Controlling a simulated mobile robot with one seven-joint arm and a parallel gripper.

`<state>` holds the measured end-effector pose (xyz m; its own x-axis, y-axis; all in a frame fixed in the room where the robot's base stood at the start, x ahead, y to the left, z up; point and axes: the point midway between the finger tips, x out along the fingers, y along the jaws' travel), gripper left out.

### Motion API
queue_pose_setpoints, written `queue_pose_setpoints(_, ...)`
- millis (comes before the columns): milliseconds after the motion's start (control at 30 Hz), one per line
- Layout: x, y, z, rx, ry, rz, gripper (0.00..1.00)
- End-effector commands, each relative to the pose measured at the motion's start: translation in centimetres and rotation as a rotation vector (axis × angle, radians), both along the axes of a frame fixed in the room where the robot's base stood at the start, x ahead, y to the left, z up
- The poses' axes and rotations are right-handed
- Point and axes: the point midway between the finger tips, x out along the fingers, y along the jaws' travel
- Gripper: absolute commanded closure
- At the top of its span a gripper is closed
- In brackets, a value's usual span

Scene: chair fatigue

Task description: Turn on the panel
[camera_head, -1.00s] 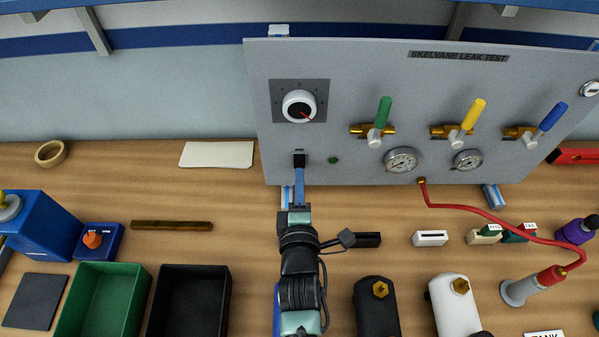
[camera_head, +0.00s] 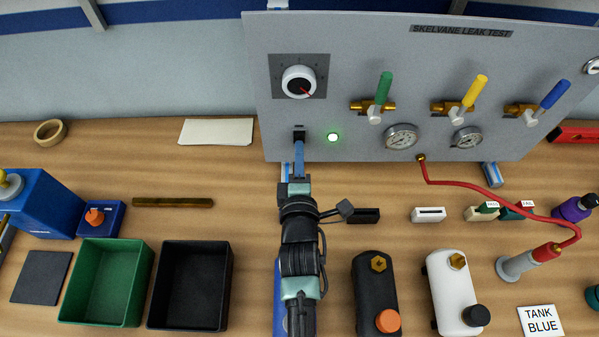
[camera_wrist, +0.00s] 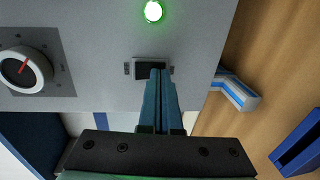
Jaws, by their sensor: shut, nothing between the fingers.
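The grey panel (camera_head: 350,60) stands upright at the back of the bench, labelled SKELVANE LEAK TEST. Its small black switch (camera_head: 299,135) is at the lower left and also shows in the wrist view (camera_wrist: 150,70). The indicator lamp (camera_head: 333,137) beside the switch glows green; it is also bright in the wrist view (camera_wrist: 153,11). My gripper (camera_head: 299,150) is shut and empty. In the wrist view its blue fingertips (camera_wrist: 159,75) are at the switch's lower edge and hide part of it; I cannot tell whether they touch.
A dial (camera_head: 299,82) is above the switch. Green (camera_head: 385,87), yellow (camera_head: 474,91) and blue (camera_head: 555,94) valve handles and gauges line the panel to the right. A red hose (camera_head: 480,186) crosses the bench. Black (camera_head: 376,290) and white (camera_head: 448,290) tanks stand in front.

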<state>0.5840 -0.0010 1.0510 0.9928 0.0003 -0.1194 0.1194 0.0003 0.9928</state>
Motion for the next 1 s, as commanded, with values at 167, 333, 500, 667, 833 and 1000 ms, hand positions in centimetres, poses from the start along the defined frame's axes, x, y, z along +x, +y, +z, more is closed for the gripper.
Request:
queue_pose_setpoints(167, -2.2, -0.1, -0.2, -0.001, 0.002, -0.001, 1.0)
queue_pose_setpoints(333, -5.4, 0.0, 0.2, -0.001, 0.004, -0.001, 1.0)
queue_pose_setpoints(500, -8.5, -0.1, 0.6, -0.001, 0.006, -0.002, 1.0)
queue_pose_setpoints(667, -10.8, -0.1, 0.9, -0.001, 0.006, -0.001, 1.0)
queue_pose_setpoints(833, -12.2, 0.0, 1.2, -0.001, 0.005, -0.001, 1.0)
queue_pose_setpoints(1000, -12.6, 0.0, 1.4, 0.0, 0.003, -0.001, 1.0)
